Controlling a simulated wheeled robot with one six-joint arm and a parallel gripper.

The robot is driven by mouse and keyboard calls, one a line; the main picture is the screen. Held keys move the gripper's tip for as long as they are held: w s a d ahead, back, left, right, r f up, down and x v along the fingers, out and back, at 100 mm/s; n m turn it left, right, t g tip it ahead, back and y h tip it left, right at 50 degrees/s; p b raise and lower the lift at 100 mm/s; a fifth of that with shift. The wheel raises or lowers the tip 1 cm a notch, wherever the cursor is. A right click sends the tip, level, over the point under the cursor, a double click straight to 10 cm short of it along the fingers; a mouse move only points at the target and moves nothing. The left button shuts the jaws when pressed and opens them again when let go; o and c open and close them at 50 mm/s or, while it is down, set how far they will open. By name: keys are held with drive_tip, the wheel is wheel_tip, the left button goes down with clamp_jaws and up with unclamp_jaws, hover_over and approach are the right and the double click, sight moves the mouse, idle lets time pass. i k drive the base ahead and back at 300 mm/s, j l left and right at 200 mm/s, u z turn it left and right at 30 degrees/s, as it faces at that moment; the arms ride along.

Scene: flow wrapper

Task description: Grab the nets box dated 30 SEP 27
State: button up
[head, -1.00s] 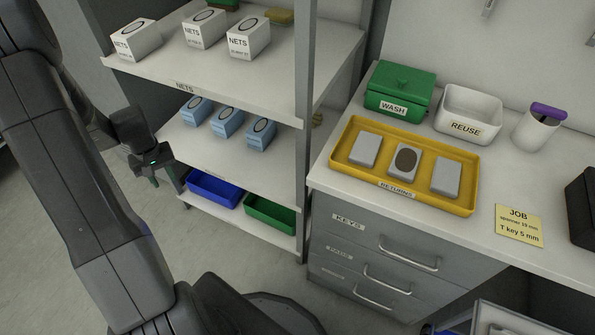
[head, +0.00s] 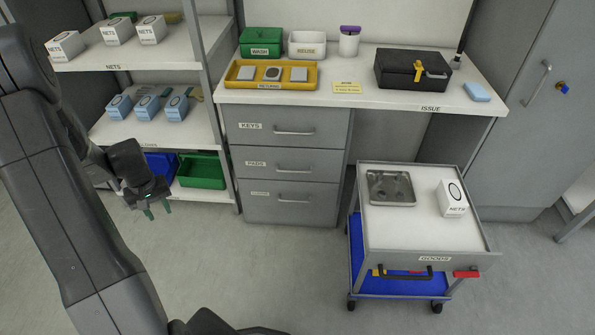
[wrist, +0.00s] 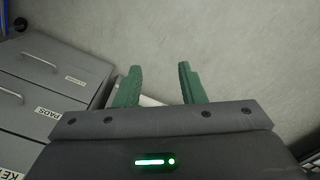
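White boxes marked NETS stand in a row on the upper shelf at the left of the head view: a left box (head: 65,45), a middle box (head: 117,32) and a right box (head: 151,30). Another white NETS box (head: 453,199) stands on the top of the cart. The dates on all of them are too small to read. My gripper (head: 151,214) hangs in front of the shelf unit, away from all the boxes. In the wrist view its green fingers (wrist: 158,88) are apart with nothing between them.
Blue boxes (head: 147,107) stand on the middle shelf, with blue and green bins (head: 203,172) below. The bench holds a yellow returns tray (head: 243,83) and a black case (head: 413,70). The goods cart (head: 400,235) also carries a metal tray (head: 391,187). Floor between shelf and cart is clear.

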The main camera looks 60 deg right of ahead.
sight(452, 202)
drive_tip(key=k+l+z, duration=0.45)
drive_tip(key=k+l, duration=0.2)
drive_tip(key=k+l+z, duration=0.25)
drive_tip(key=l, duration=0.25)
drive_tip(key=k+l+z, duration=0.2)
drive_tip(key=l, duration=0.3)
drive_tip(key=l+z, duration=0.1)
drive_tip(key=l, duration=0.45)
drive_tip(key=i+l+z, duration=0.15)
drive_tip(key=l, duration=0.4)
